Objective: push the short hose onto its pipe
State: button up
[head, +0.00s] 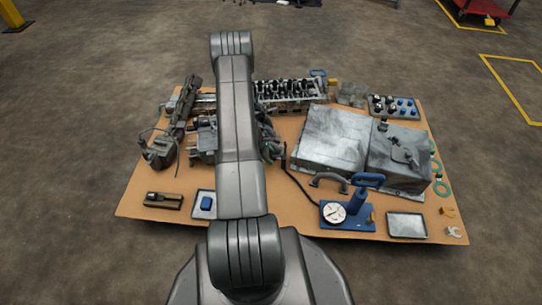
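A short, curved grey-brown piece (329,179) lies in front of the large metal box and looks like the short hose. It lies apart from my arm, and I cannot make out whether either end is on anything. The pipe cannot be told apart among the dark engine parts (270,142) just right of my arm. My own arm rises through the middle of the view and covers part of these parts. My gripper is not visible; the arm links hide it or it is too small to tell.
A brown board (280,222) carries everything. A blue hand pump (356,207) with a round gauge (333,213) and thin black line stands front right, near an empty tray (407,225). A grey metal box (331,140) fills the right. A small tray (203,203) holds a blue item.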

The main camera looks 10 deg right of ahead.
jog(key=p+v, duration=0.4)
jog(key=v, duration=0.9)
jog(key=shift+r+p, duration=0.35)
jog(key=shift+p, duration=0.05)
jog(key=shift+a, duration=0.1)
jog(key=b+x, duration=0.1)
jog(key=x, duration=0.3)
jog(key=b+x, duration=0.2)
jog(key=x, duration=0.3)
jog(key=b+x, duration=0.1)
jog(key=x, duration=0.4)
jog(key=shift+s+d+r, duration=0.15)
jog(key=shift+s+d, duration=0.05)
jog(key=shift+d, duration=0.25)
jog(key=shift+s+d, duration=0.1)
jog(key=shift+d, duration=0.25)
